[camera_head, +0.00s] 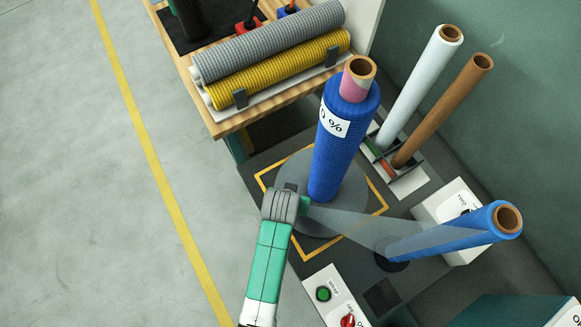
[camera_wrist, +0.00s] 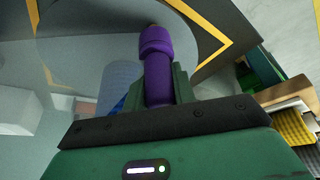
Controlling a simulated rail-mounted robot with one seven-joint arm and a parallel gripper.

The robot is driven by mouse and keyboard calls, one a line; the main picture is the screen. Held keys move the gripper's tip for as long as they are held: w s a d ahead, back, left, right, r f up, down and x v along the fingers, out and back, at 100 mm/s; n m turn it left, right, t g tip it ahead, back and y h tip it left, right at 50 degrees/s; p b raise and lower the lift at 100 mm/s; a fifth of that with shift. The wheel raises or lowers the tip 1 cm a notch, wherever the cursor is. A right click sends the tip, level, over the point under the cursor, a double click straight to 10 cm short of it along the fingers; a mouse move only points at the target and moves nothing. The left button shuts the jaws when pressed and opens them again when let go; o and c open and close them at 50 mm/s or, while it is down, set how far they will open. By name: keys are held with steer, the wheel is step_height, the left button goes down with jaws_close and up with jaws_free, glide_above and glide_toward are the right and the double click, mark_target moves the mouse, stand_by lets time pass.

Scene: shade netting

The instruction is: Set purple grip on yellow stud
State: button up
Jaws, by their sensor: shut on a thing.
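The purple grip (camera_wrist: 157,70) stands out between the fingers of my gripper (camera_wrist: 158,92) in the wrist view, and the jaws are shut on it. It points away from the wrist, over the grey round turntable. In the head view my gripper (camera_head: 303,204) is beside the lower part of the wrapped blue netting roll, over the turntable (camera_head: 310,232). The purple grip cannot be made out in the head view. I cannot make out a yellow stud in either view; it may be hidden.
The blue netting roll (camera_head: 340,150) stands on the turntable. Clear film (camera_head: 365,225) stretches from near my gripper to a tilted blue film roll (camera_head: 450,230). White (camera_head: 420,80) and brown (camera_head: 440,110) tubes stand behind. A control box (camera_head: 335,298) is near. Grey floor is free at left.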

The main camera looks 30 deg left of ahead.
steer(key=shift+f, duration=0.65)
stand_by(0.5)
steer(key=shift+f, duration=0.7)
steer(key=o, duration=1.1)
steer(key=shift+c, duration=0.2)
steer(key=p+v, duration=0.2)
steer(key=v, duration=0.5)
steer(key=shift+s+r, duration=0.2)
steer(key=shift+r, duration=0.1)
steer(key=shift+d, duration=0.1)
